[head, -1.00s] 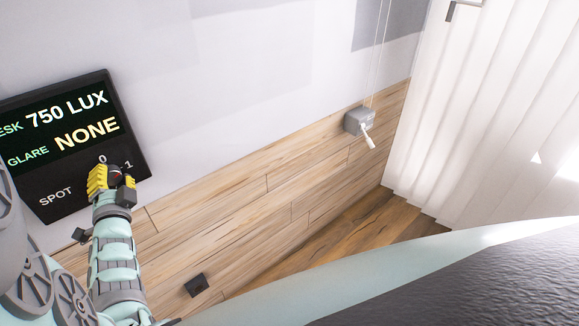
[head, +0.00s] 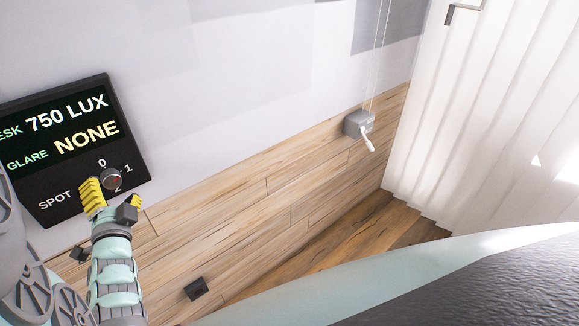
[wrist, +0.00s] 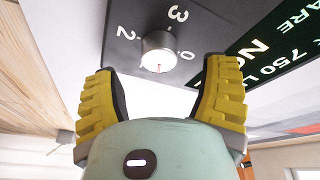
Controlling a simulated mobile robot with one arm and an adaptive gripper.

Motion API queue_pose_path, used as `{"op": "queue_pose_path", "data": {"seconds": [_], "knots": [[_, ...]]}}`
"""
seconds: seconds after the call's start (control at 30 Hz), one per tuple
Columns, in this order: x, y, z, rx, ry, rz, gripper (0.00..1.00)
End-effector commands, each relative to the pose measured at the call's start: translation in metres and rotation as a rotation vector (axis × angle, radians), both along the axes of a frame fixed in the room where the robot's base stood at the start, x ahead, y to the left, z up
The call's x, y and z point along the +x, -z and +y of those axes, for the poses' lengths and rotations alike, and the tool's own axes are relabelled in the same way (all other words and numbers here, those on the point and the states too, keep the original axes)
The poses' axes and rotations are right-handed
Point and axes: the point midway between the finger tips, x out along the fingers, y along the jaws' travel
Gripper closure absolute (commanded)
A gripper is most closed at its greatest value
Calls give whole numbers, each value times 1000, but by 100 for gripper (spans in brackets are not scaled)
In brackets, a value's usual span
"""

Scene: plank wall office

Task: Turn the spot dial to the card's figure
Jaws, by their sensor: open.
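The spot dial (head: 112,179) is a round knob low on the black wall panel (head: 47,203), with 0, 1 and 2 around it in the head view. The dial also shows in the wrist view (wrist: 159,50), with 0, 2 and 3 legible. Its red mark is on the side between 0 and 2, roughly toward 1. My gripper (head: 111,199) is open with yellow fingers, just short of the dial and apart from it. It also shows in the wrist view (wrist: 162,95), nothing between its fingers. I see no card.
The panel's screen (head: 62,125) reads DESK 750 LUX and GLARE NONE. A grey box with a white lever (head: 357,123) is on the wall to the right, below hanging cords. White blinds (head: 490,120) hang at far right. A dark socket (head: 196,288) is low on the planks.

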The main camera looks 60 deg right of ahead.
Motion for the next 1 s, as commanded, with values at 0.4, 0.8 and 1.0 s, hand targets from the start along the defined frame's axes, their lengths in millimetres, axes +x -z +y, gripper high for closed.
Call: {"op": "queue_pose_path", "data": {"seconds": [0.4,0.8,1.0], "knots": [[-58,10,39,2,-5,5,27],[-71,10,46,1,-1,-1,27],[-71,10,46,0,-2,0,27]]}}
